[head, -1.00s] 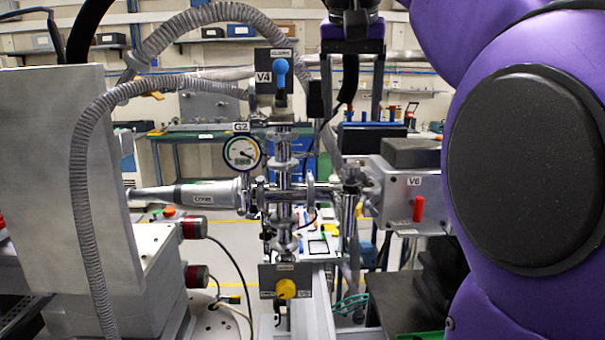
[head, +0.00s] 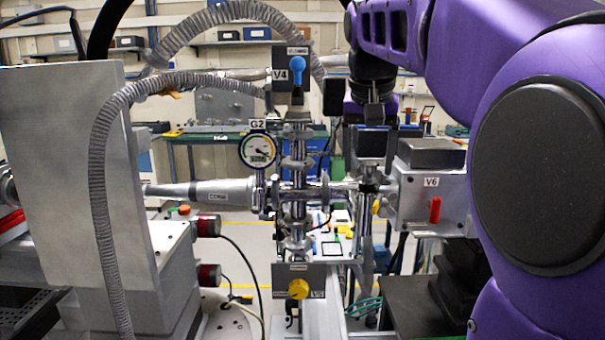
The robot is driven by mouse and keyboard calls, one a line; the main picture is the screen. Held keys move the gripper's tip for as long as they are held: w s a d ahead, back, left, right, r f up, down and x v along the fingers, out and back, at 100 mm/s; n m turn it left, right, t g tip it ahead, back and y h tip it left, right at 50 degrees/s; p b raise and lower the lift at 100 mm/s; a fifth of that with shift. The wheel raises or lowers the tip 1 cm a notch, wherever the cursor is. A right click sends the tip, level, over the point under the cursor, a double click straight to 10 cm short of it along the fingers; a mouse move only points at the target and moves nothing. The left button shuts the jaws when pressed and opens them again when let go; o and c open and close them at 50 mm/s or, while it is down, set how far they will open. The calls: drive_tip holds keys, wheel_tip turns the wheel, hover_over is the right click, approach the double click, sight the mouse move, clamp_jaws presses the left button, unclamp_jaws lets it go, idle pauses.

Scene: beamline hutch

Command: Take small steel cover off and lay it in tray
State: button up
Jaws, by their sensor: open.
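My gripper (head: 370,176) points down at the right part of the steel pipework, just left of the V6 box. Its dark body hides part of what lies behind it, and its fingers are small and hard to make out. A vertical steel pipe fitting (head: 367,225) stands below it. I cannot pick out the small steel cover for certain; it may be at the top of this fitting, by the fingers. No cover is seen held. A black tray (head: 62,296) shows partly at the lower left edge; I cannot tell if it is the task's tray.
The steel cross (head: 298,190) stands left of my gripper, with gauge G2 (head: 258,149) and blue-handled valve V4 (head: 297,72). The V6 box (head: 425,205) with its red handle is close on the right. A ribbed hose (head: 100,190) and grey panel (head: 50,170) fill the left.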

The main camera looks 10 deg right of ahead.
sight(368, 164)
clamp_jaws()
idle(0.3)
drive_tip(key=shift+r, duration=0.15)
wheel_tip(368, 164, up, 8)
drive_tip(key=shift+r+p, duration=0.1)
drive_tip(key=shift+p, duration=0.55)
drive_tip(key=shift+r, duration=0.7)
